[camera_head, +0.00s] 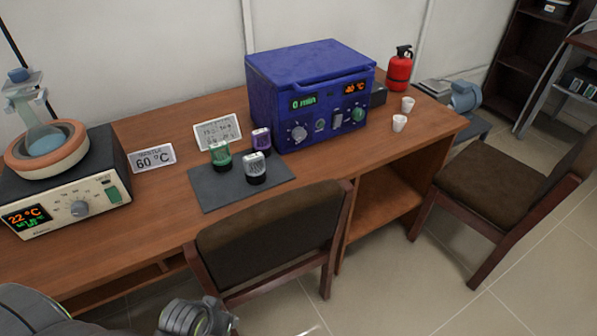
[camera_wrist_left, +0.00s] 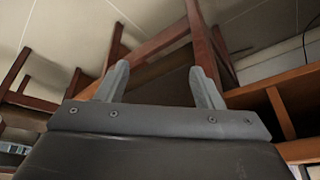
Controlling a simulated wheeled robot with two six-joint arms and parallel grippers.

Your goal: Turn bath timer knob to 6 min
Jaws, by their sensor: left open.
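The blue bath unit (camera_head: 312,95) stands on the wooden desk. Its green display (camera_head: 303,103) appears to read 0 min, and an orange display (camera_head: 355,88) at its right appears to read 40 °C, perhaps with a minus sign. A grey knob (camera_head: 298,133) sits below the green display; a green knob (camera_head: 358,114) is at the right. My left gripper (camera_wrist_left: 159,70) is open and empty in the left wrist view, facing chair and desk legs. In the head view, my left arm (camera_head: 35,308) is low at the bottom left, far from the bath. My right gripper is not visible.
A chair (camera_head: 270,240) stands before the desk, between my left arm and the bath. A dark mat (camera_head: 212,190) with several small jars lies left of the bath. A heater unit (camera_head: 75,205) with a flask is at left. White cups (camera_head: 399,123) stand at right.

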